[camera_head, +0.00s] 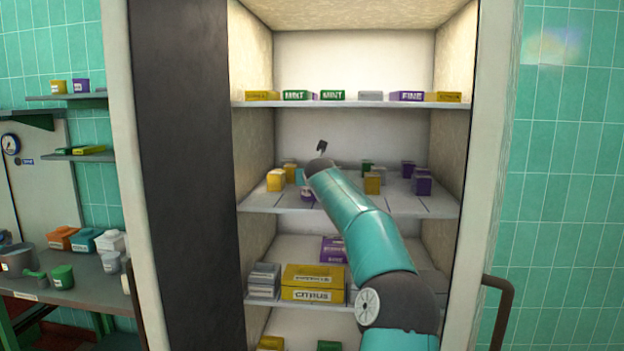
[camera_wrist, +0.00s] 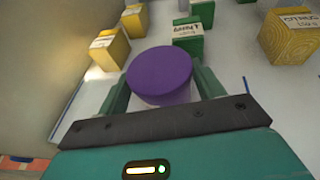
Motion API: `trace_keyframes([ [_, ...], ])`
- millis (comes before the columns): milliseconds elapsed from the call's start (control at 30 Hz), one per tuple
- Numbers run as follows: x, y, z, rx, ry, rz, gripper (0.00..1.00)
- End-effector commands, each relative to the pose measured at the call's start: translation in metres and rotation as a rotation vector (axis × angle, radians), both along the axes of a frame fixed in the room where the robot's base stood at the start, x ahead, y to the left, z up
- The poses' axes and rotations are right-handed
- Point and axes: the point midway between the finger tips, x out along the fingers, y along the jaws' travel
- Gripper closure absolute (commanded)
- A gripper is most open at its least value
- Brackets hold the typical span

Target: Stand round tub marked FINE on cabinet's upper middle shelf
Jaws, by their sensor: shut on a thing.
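A round purple tub (camera_wrist: 160,73) sits between the green fingers of my gripper (camera_wrist: 163,88), which is shut on it. I see its plain lid from above; no FINE label shows. In the head view, a small purple part of the tub (camera_head: 307,195) shows beside my arm, over the front of the cabinet's middle visible shelf (camera_head: 265,206). My arm hides most of the gripper there. I cannot tell whether the tub touches the shelf.
Purple boxes (camera_head: 422,185) stand farther right. Another shelf (camera_head: 340,104) with boxes is above. Bare shelf shows around the tub.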

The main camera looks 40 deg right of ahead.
Motion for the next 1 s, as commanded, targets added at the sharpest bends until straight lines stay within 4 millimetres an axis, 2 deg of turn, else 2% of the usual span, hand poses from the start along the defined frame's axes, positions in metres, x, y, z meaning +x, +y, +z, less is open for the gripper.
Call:
trace_keyframes([
  [200, 0.000, 0.000, -0.003, -0.002, 0.000, -0.001, 0.63],
  [233, 0.000, 0.000, -0.004, -0.002, 0.000, -0.001, 0.31],
  [333, 0.000, 0.000, -0.003, -0.002, 0.000, -0.001, 0.11],
  [367, 0.000, 0.000, -0.003, -0.001, 0.000, 0.000, 0.07],
  [733, -0.003, 0.002, -0.002, -0.002, 0.001, 0.000, 0.07],
  [1000, -0.030, 0.022, 0.010, -0.004, 0.001, -0.002, 0.07],
])
